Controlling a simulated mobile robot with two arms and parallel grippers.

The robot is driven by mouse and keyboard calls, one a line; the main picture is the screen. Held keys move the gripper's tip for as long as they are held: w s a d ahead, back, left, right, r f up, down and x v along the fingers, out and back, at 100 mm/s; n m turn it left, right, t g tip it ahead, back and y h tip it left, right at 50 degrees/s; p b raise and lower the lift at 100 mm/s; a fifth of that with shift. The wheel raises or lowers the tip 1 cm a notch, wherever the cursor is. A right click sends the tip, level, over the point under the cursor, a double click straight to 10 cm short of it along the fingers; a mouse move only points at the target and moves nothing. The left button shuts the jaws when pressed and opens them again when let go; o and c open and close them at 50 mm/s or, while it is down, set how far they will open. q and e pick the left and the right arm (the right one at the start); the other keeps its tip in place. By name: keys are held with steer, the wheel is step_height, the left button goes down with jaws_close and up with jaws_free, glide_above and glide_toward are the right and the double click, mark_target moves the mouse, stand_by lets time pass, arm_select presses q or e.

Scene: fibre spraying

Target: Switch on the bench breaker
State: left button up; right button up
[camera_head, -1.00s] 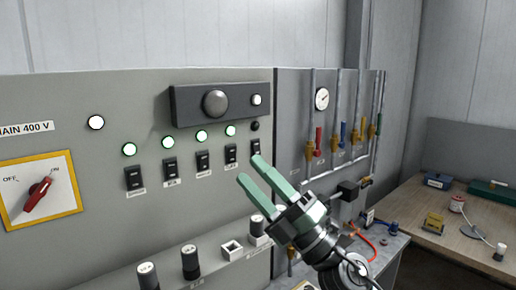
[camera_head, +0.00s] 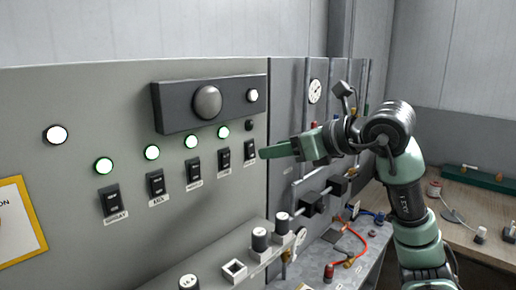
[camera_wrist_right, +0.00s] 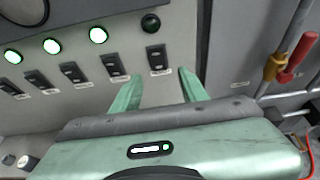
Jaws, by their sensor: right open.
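A row of black breakers runs along the grey panel (camera_head: 100,95). The rightmost breaker (camera_head: 250,151) has a dark, unlit lamp (camera_head: 249,125) above it; its label is too small to read. My right gripper (camera_head: 266,153) points left, with its fingertips just right of that breaker. In the right wrist view the same breaker (camera_wrist_right: 158,58) lies between and just beyond the two open fingers (camera_wrist_right: 160,76), under the dark lamp (camera_wrist_right: 151,23). The fingers are apart and hold nothing. I cannot tell whether they touch the panel. My left gripper is not in view.
Other breakers, such as this one (camera_head: 194,170), stand to the left under green-rimmed lit lamps. Black knobs (camera_head: 260,239) stand on the ledge below. Pipes with a red-handled valve (camera_wrist_right: 296,58) are to the right. A wooden table (camera_head: 480,205) is at far right.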

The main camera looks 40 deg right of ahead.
mark_target(252, 154)
steer(key=p+x, duration=0.2)
steer(key=x, duration=0.3)
steer(key=shift+w+a, duration=0.1)
steer(key=shift+w, duration=0.1)
steer(key=shift+w+f, duration=0.15)
steer(key=shift+w, duration=0.1)
jaws_close()
